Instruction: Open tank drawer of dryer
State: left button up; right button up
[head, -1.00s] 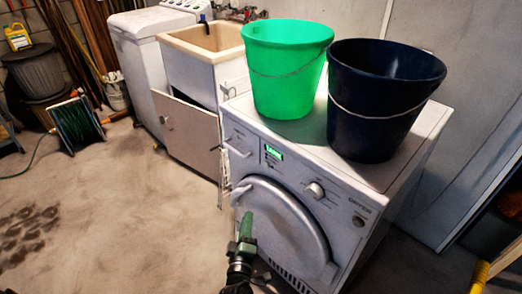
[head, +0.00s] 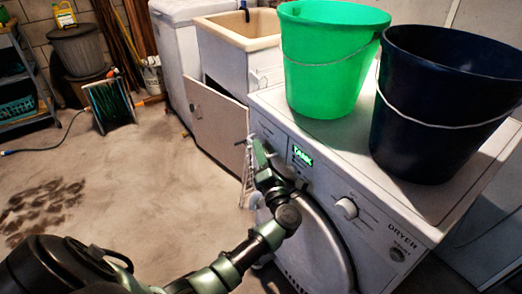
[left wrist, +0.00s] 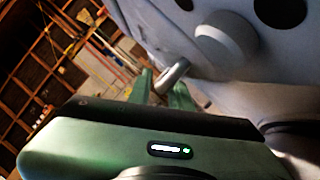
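The white dryer (head: 345,235) stands at the right, its green display reading TANK. The tank drawer (head: 268,132) is at the upper left of its front, largely hidden by my left gripper (head: 257,153). In the left wrist view, a metal bar-like handle (left wrist: 172,76) reaches between the two green fingertips (left wrist: 165,92). The fingers are apart on either side of it; whether they press on it I cannot tell. The drawer front looks flush, though my gripper covers much of it. My right gripper is not in view.
A green bucket (head: 330,75) and a dark blue bucket (head: 435,110) stand on the dryer top. A sink cabinet (head: 240,65) with an open door (head: 215,120) is left of the dryer. A hose reel (head: 110,105) stands farther back.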

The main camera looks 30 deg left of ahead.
pick_arm(q)
jog(key=shift+w, duration=0.1)
grip_shut()
dwell(1.4)
